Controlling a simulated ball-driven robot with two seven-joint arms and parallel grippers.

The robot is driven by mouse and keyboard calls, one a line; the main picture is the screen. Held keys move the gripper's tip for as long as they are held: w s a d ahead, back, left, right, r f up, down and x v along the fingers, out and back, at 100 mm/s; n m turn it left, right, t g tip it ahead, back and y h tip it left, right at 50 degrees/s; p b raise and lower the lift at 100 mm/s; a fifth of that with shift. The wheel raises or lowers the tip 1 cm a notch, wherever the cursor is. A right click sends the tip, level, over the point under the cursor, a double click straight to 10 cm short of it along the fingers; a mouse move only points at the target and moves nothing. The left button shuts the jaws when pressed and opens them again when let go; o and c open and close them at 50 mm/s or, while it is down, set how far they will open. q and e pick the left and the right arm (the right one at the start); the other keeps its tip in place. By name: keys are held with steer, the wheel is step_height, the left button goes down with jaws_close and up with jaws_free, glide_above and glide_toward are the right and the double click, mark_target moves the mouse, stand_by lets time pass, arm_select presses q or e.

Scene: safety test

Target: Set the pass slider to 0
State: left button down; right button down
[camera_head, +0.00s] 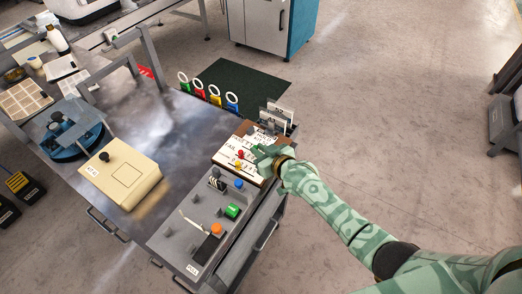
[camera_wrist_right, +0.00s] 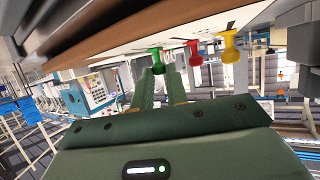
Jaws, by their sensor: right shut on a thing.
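The slider board (camera_head: 222,159) is a white panel in a brown wooden frame with printed labels, on the right part of the workbench. It carries a green knob (camera_wrist_right: 157,60), a red knob (camera_wrist_right: 194,48) and a yellow knob (camera_wrist_right: 229,42); the red knob (camera_head: 240,154) and yellow knob (camera_head: 238,165) also show in the head view. My right gripper (camera_wrist_right: 159,76) is shut on the green knob, with a finger on each side of it. In the head view my right gripper (camera_head: 264,156) covers part of the board. The scale value at the green knob cannot be read. My left gripper is out of view.
A grey control panel (camera_head: 183,239) with a green button, an orange button and levers lies in front of the board. A beige box (camera_head: 120,178) with a black knob stands left. Colored ring-topped tags (camera_head: 214,98) line the bench's back edge.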

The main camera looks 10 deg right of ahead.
steer(key=shift+w+a+f, duration=0.1)
steer(key=shift+w+a, duration=0.7)
steer(key=shift+w, duration=0.05)
steer(key=c, duration=1.4)
jaws_free()
